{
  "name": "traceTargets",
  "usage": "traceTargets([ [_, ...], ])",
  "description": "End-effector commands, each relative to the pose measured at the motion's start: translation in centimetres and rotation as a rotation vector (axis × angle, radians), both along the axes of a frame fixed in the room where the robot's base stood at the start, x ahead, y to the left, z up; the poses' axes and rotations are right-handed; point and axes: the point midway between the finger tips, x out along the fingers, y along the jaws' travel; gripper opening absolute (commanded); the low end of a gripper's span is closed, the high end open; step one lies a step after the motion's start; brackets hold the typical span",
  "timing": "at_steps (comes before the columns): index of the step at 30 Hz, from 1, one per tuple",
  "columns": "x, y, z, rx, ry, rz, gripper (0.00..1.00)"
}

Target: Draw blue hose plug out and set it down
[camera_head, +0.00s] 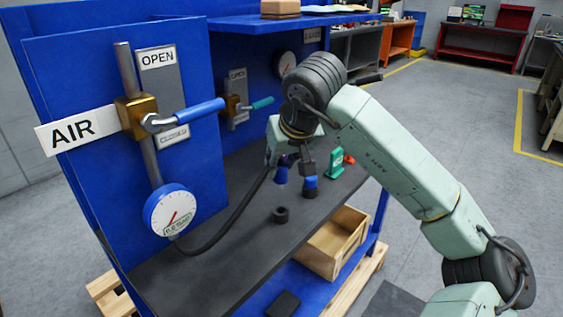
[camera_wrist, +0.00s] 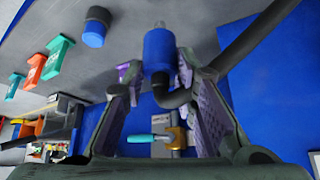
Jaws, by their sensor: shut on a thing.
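The blue hose plug (camera_wrist: 159,50) is a blue cylinder with a bare silver tip and a dark elbow at its other end. My gripper (camera_wrist: 157,85) is shut on it, with a purple-padded finger on each side. In the head view, the plug (camera_head: 281,175) hangs below my gripper (camera_head: 285,160) over the dark bench top. Its silver tip sits in no socket in the wrist view; the gap to the bench is hard to judge. The black hose (camera_head: 230,220) runs from the gauge up to the plug, partly hidden by my gripper.
A black ring-like socket (camera_head: 281,214) and a blue-topped dark cylinder (camera_head: 311,186) stand on the bench (camera_head: 215,260). Green (camera_head: 335,165) and red (camera_head: 349,159) pieces stand farther right. A blue-handled valve (camera_head: 185,115) and gauge (camera_head: 171,211) are left. The front bench top has free room.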

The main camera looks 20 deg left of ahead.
Motion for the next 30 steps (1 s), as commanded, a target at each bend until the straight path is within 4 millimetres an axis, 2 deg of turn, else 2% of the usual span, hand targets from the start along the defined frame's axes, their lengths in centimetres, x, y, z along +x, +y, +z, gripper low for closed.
traceTargets([
  [1,0.0,0.0,-0.8,0.0,-0.001,-0.001,0.0],
  [13,0.0,0.0,-4.5,0.0,-0.001,-0.001,0.0],
  [30,0.0,0.0,-4.9,0.0,-0.001,-0.001,0.0],
])
